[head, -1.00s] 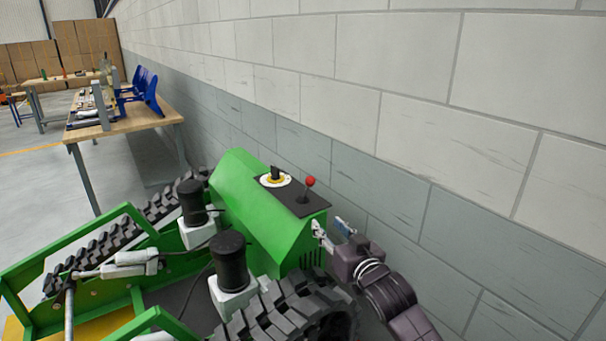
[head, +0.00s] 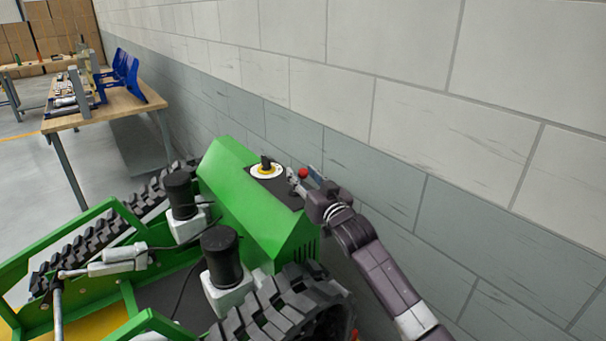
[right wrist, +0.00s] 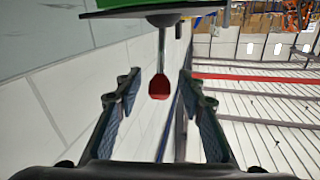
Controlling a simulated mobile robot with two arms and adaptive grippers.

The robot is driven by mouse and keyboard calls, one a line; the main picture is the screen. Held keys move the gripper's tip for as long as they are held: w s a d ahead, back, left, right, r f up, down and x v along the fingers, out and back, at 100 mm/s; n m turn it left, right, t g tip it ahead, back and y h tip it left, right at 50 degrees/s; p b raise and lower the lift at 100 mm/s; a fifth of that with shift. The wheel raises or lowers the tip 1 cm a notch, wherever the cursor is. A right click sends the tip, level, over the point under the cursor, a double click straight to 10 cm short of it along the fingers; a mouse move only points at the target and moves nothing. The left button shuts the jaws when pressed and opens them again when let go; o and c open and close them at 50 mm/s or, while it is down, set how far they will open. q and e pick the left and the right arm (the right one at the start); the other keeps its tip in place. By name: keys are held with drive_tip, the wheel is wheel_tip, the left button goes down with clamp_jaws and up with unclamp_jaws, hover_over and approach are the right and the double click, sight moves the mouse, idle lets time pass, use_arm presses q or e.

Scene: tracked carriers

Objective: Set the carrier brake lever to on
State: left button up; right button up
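The green tracked carrier (head: 240,205) stands beside the wall, with a black control panel on its housing. The brake lever has a red knob (head: 303,172), partly hidden by my right gripper in the head view. A yellow and white rotary switch (head: 267,170) with a black handle sits left of it on the panel. My right gripper (head: 306,178) is at the lever. In the right wrist view the red knob (right wrist: 159,87) on its metal rod shows between the two open fingers (right wrist: 158,95), apparently apart from both. My left gripper is not in view.
The block wall (head: 400,150) runs close along the right side of the carrier and my right arm. Black motors (head: 220,255) and the rubber track (head: 285,305) are nearer. A wooden table (head: 100,110) with tools and blue bins stands at the back left.

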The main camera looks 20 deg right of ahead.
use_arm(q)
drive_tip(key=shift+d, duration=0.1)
use_arm(e)
clamp_jaws()
drive_tip(key=shift+w, duration=0.1)
idle(0.3)
